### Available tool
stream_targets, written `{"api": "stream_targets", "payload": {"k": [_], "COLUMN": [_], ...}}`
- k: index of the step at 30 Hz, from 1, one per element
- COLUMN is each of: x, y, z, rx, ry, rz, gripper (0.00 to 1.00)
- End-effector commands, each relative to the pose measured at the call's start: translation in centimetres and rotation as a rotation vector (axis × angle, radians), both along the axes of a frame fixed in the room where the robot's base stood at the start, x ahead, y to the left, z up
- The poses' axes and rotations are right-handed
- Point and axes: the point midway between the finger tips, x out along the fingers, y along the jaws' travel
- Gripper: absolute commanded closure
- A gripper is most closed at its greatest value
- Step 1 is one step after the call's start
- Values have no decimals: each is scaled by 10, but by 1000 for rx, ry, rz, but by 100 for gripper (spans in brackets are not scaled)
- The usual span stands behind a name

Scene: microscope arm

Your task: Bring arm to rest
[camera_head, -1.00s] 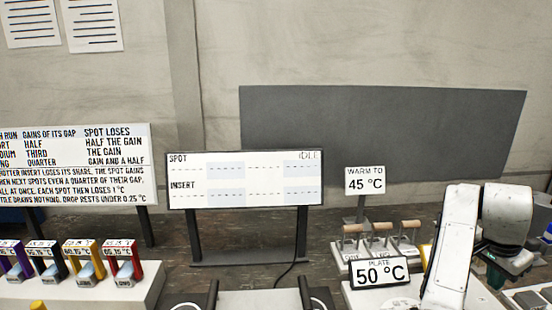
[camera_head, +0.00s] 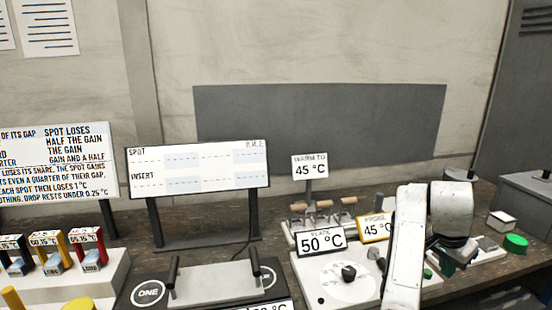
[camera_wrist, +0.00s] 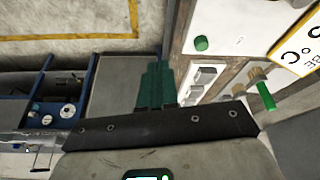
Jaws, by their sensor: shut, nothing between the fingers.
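My arm (camera_head: 405,245) is white, bent, and stands at the right of the head view, over the right part of the bench. My gripper (camera_wrist: 156,84) has dark green fingers, pressed together with nothing between them, in the wrist view. In the head view the gripper (camera_head: 446,262) is partly hidden below the white wrist, near the bench's right part. In the wrist view the fingers point out over a grey surface beside the bench edge, apart from the objects around them.
A plate unit (camera_head: 335,277) with a dark knob, a "50 °C" sign (camera_head: 321,240) and a yellow-framed sign (camera_head: 374,229) stand left of my arm. A blue cart (camera_wrist: 68,98) and open floor (camera_wrist: 60,20) show beyond the bench.

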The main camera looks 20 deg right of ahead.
Motion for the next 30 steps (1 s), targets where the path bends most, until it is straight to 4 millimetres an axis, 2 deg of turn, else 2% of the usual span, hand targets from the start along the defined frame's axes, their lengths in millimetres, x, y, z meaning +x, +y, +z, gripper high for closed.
{"api": "stream_targets", "payload": {"k": [11,17,23,30], "x": [-12,-25,-53,-103], "y": [23,50,101,178], "z": [-39,-74,-125,-179], "rx": [-29,-44,-41,17], "ry": [49,95,158,215], "rz": [153,312,589,956], "gripper": [100,100,100,100]}}
